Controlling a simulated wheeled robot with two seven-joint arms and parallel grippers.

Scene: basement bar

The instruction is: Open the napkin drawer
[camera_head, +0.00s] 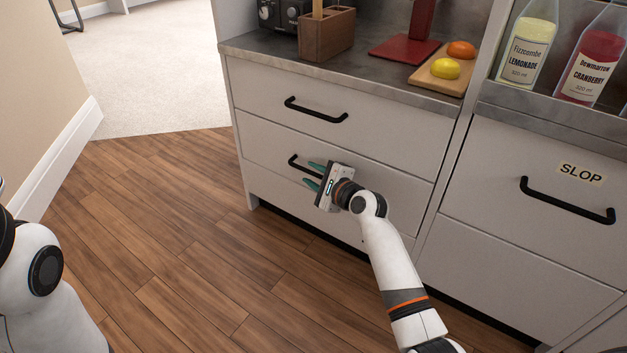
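A white cabinet holds an upper drawer (270,95) with a black bar handle (315,111) and a lower drawer (262,152) with a black bar handle (293,162). Both drawers look shut. Neither shows a label, so I cannot tell which is the napkin drawer. My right gripper (312,174) is at the lower drawer's handle, its teal fingers apart, one above and one below the bar. The gripper hides the handle's right part, and I cannot tell whether the fingers touch it. My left arm shows at the left edge; its gripper is out of view.
A drawer labelled SLOP (480,170) is at the right. The counter (345,65) bears a wooden caddy (327,37), a red stand (405,50) and a board (437,82) with fruit. Bottles stand at the upper right. The wooden floor (170,220) before the drawers is clear.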

